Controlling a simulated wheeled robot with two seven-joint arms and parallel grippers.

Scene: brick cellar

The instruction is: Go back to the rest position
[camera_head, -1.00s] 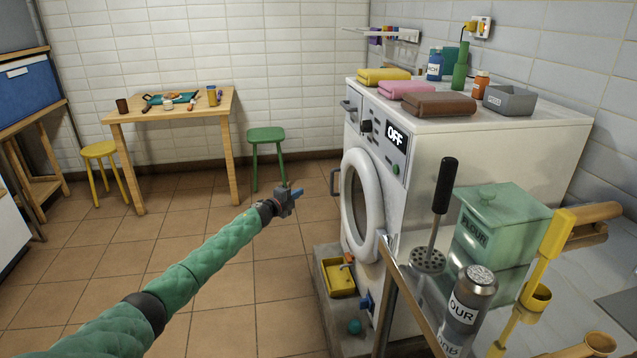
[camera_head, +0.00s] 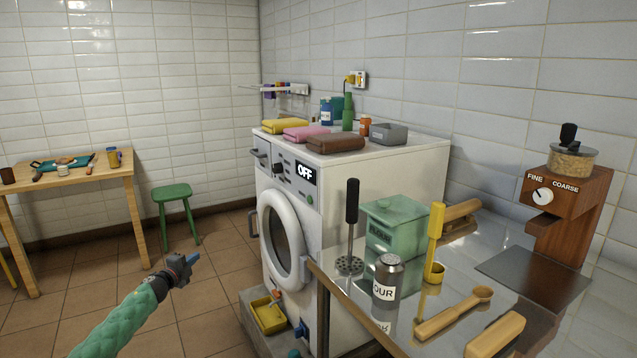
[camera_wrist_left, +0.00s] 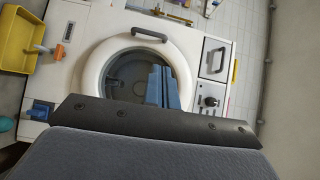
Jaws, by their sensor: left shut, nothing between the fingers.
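My left gripper (camera_head: 183,265) is in the lower left of the head view, at the end of my green padded arm. It hangs in free air over the tiled floor, left of the washing machine (camera_head: 410,160). Its blue fingers also show in the left wrist view (camera_wrist_left: 163,88), shut together with nothing between them. Behind them in that view is the machine's round door (camera_wrist_left: 125,75), apart from the fingers as far as I can tell. My right gripper is not in view.
A metal table (camera_head: 385,338) at right holds a green box (camera_head: 392,225), a shaker, a masher and wooden tools. A grinder (camera_head: 572,205) stands at far right. A yellow tray (camera_head: 269,317) lies low by the machine. A green stool (camera_head: 173,192) and wooden table (camera_head: 75,180) stand at left.

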